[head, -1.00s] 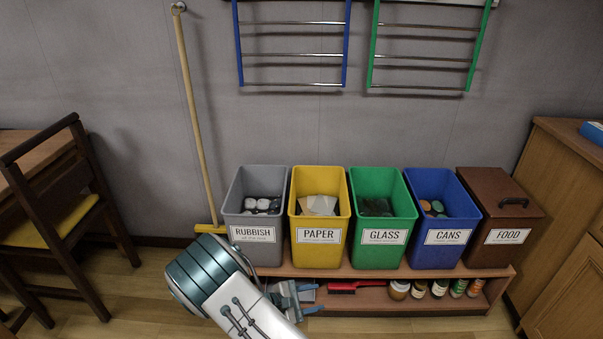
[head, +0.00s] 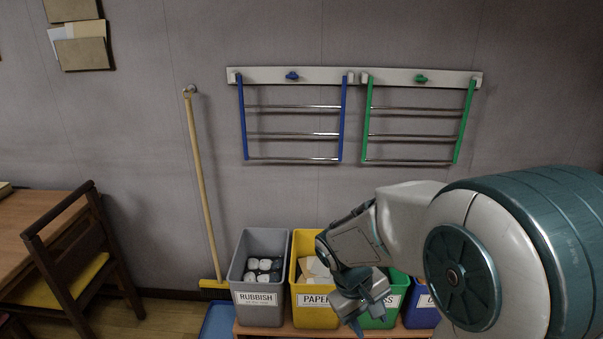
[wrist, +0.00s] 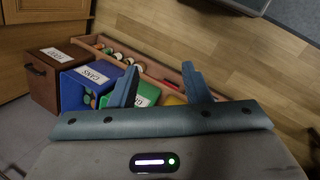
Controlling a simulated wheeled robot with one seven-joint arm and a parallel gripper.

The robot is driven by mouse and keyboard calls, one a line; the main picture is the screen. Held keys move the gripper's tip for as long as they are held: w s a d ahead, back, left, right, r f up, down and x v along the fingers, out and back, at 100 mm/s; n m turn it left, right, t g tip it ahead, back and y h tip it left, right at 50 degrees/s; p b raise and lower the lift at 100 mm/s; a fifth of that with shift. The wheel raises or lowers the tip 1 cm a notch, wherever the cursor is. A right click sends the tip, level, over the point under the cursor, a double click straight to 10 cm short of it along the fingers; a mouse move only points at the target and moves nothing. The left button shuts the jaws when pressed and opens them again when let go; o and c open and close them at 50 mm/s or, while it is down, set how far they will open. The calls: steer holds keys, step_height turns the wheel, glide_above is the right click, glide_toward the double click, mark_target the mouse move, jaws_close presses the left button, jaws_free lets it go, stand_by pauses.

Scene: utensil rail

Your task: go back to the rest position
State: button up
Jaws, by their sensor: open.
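My gripper (head: 368,312) is in front of the yellow and green bins in the head view, at the end of my arm, which comes in from the right. Its two fingers are apart, with nothing between them. In the wrist view the open fingers (wrist: 162,85) point towards the bins and the low shelf. Two towel racks hang from a pale wall rail (head: 310,76), one with blue sides (head: 242,120) and one with green sides (head: 465,123). Both racks hang clear of my arm.
A grey RUBBISH bin (head: 258,297), yellow PAPER bin (head: 312,312), green GLASS bin (head: 398,287) and blue CANS bin (head: 418,312) stand in a row, partly hidden by my arm. A brown FOOD bin (wrist: 57,84) is beside them. A broom (head: 201,180) leans left; a chair (head: 75,245) stands farther left.

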steer(key=s+r+m+t+y+p, duration=0.1)
steer(key=s+r+p, duration=0.3)
steer(key=r, duration=0.4)
steer(key=s+d+r+m+t+y+p, duration=0.1)
steer(key=s+r+m+t+y+p, duration=0.1)
steer(key=r, duration=0.7)
steer(key=s+m+p, duration=0.1)
steer(key=s+p, duration=0.1)
steer(key=s, duration=0.1)
steer(key=shift+d+r+m+y, duration=0.2)
steer(key=shift+m+y, duration=0.2)
